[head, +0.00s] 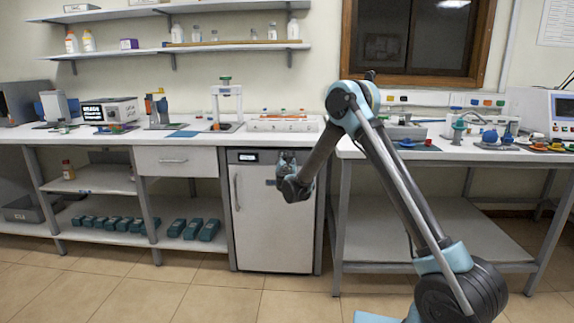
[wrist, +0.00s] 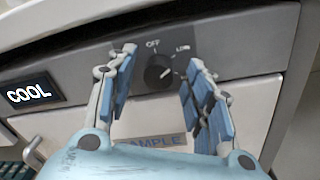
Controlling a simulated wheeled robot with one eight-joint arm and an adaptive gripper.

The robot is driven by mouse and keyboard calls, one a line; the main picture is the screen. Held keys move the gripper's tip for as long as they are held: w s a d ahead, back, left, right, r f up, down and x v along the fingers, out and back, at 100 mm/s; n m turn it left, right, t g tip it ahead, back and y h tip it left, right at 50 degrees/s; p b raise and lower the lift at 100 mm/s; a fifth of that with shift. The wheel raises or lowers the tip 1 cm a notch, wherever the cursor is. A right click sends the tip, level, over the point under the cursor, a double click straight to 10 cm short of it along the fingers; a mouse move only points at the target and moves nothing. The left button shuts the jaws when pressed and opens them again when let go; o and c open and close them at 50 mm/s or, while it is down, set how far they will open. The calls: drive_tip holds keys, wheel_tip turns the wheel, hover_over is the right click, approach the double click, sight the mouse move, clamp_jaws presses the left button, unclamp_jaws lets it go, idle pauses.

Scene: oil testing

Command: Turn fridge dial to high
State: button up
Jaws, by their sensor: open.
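The fridge (head: 272,225) is a light grey unit with a shut door under the bench in the head view. Its dark top panel holds a small display (head: 247,157), which reads COOL in the wrist view (wrist: 30,93). The black round dial (wrist: 158,74) is on this panel, with OFF above it and LOW at its upper right. A light mark shows on the dial's right side; its exact setting is hard to tell. My gripper (wrist: 161,60) is open, with blue-padded fingers on either side of the dial. In the head view my gripper (head: 287,160) hides the dial. Contact cannot be told.
The bench top (head: 200,138) overhangs the fridge panel, with instruments on it. A vertical handle (head: 236,192) is on the door's left side. A SAMPLE label (wrist: 150,142) lies below the dial. A drawer (head: 175,161) is left of the fridge. Floor in front is clear.

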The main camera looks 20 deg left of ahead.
drive_tip(key=c, duration=1.1)
drive_tip(key=shift+d+m, duration=0.1)
drive_tip(key=shift+m, duration=0.4)
drive_tip(key=m, duration=0.4)
drive_tip(key=shift+m, duration=0.4)
drive_tip(key=shift+o, duration=0.3)
drive_tip(key=m, duration=0.6)
drive_tip(key=shift+d+f+h, duration=0.15)
drive_tip(key=shift+h, duration=0.15)
drive_tip(key=shift+m, duration=0.4)
drive_tip(key=shift+c, duration=0.2)
drive_tip(key=o, duration=1.1)
drive_tip(key=shift+w, duration=0.1)
